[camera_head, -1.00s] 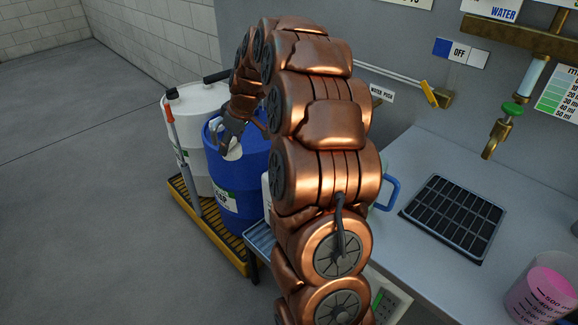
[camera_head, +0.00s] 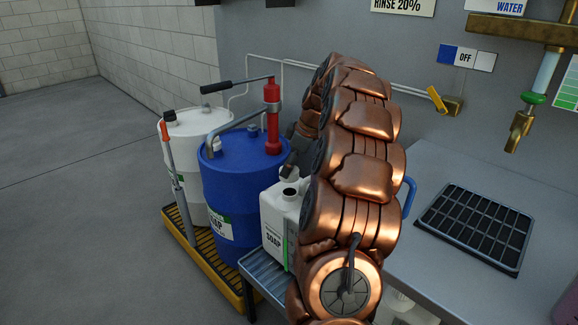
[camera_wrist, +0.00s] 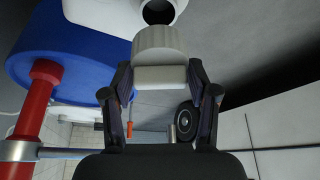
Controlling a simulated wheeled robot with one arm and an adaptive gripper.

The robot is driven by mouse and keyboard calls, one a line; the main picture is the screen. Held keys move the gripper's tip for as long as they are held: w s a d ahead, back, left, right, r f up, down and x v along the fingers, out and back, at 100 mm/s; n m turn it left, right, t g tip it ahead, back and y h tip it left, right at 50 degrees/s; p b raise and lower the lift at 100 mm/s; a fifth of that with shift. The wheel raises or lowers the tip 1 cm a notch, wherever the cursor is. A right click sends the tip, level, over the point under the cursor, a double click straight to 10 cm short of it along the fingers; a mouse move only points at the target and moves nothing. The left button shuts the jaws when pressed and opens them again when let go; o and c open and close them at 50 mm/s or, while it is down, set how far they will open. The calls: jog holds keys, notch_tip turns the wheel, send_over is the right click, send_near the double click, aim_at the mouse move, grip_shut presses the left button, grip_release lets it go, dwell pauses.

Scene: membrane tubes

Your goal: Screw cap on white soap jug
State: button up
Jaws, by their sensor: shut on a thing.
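The white soap jug (camera_head: 274,220) stands upright on a small grey rack beside the blue drum, its neck open and dark at the top. In the wrist view the jug (camera_wrist: 95,12) is upside down at the top edge, with its dark mouth just beyond the cap. My gripper (camera_head: 291,170) is close to the jug's neck, partly hidden behind my arm. In the wrist view my gripper (camera_wrist: 160,80) is shut on the ribbed white cap (camera_wrist: 160,45). The cap appears apart from the neck; the exact gap is unclear.
The blue drum (camera_head: 240,180) with a red pump (camera_head: 271,120) and long handle stands close left of the jug. A white drum (camera_head: 193,140) is behind it on a yellow pallet (camera_head: 222,270). A counter with a black drain grate (camera_head: 475,228) is at right.

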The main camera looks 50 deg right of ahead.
jog(key=shift+f+b, duration=0.9)
jog(key=shift+f, duration=1.95)
jog(key=shift+s, duration=0.1)
jog(key=shift+f+b, duration=0.3)
jog(key=shift+b, duration=0.65)
dwell(0.4)
jog(key=o, duration=1)
jog(key=shift+c, duration=0.2)
jog(key=shift+r, duration=0.15)
jog(key=shift+r+p, duration=1)
jog(key=shift+r, duration=2.35)
